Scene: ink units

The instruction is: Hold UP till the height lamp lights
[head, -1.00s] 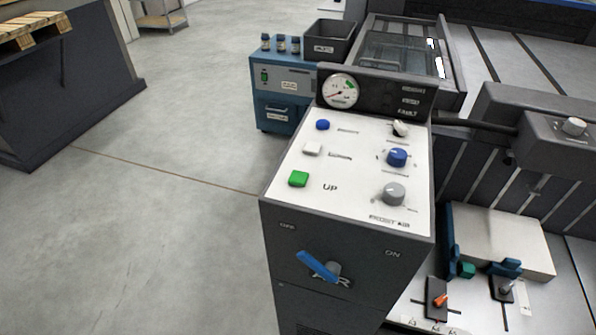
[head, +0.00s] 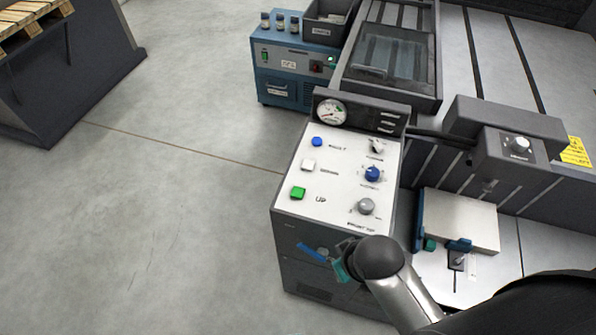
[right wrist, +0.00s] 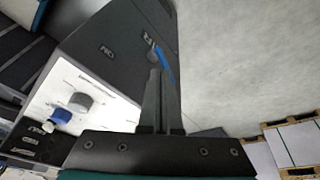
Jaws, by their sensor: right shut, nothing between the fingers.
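The control box has a white sloped panel (head: 345,205) in the head view. The green UP button (head: 298,193) is at its lower left, uncovered. A gauge (head: 331,112) and a dark strip with small light labels (head: 388,122) stand behind it; I cannot tell whether the height lamp is lit. My right gripper (head: 342,266) is in front of the box, below the panel, by the blue lever (head: 312,252). In the right wrist view the shut fingers (right wrist: 160,78) overlap part of the lever (right wrist: 165,66); contact is unclear. My left gripper is out of view.
A white DOWN button (head: 308,165) and a blue button (head: 317,142) sit behind UP; knobs (head: 372,174) are on the right. A clamp fixture with a pale block (head: 462,220) stands right of the box. Open floor (head: 170,230) lies left.

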